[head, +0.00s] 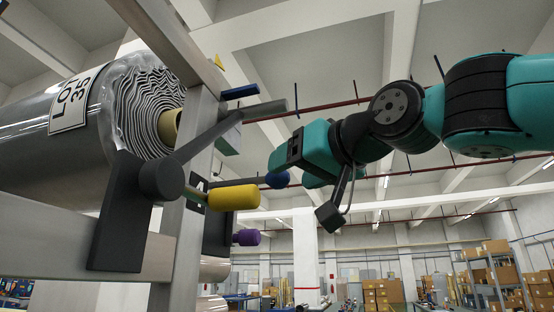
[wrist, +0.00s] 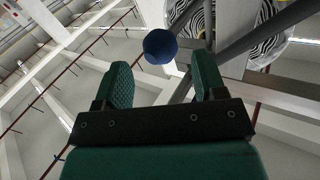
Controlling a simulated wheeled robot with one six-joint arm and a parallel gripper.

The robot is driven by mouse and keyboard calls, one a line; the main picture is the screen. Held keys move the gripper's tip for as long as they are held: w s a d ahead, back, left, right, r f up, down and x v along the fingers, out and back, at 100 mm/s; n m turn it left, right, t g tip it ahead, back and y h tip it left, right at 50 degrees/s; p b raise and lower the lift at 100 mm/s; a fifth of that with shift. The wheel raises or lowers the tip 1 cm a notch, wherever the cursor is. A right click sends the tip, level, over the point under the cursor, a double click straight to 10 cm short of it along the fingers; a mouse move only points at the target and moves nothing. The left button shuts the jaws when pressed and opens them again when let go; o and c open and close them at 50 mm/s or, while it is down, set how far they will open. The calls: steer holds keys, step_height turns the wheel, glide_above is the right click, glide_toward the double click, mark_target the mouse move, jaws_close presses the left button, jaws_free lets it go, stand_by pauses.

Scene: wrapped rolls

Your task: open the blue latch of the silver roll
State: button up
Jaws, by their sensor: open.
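The silver roll (head: 30,140) is wrapped in shiny film, with a "LOT 35" label, at the left of the head view. The blue knob (head: 277,180) sits at the end of a dark lever beside the frame's post. In the wrist view the blue knob (wrist: 160,46) appears round, between and slightly beyond my fingertips. My gripper (head: 278,165) is open and empty, reaching in from the right, close to the knob. Its teal fingers also show in the wrist view (wrist: 163,66). Whether they touch the knob cannot be told.
A yellow handle (head: 233,197) is left of and below the blue knob, with a purple handle (head: 246,238) lower. A flat blue piece (head: 240,92) is higher up. The grey post (head: 182,235) and dark lever arm (head: 225,130) stand close left. Shelves with boxes (head: 495,278) are far back.

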mark_target(286, 173)
steer(key=shift+p+x, duration=0.85)
steer(key=shift+x, duration=1.55)
steer(key=shift+c, duration=0.2)
steer(key=c, duration=1.1)
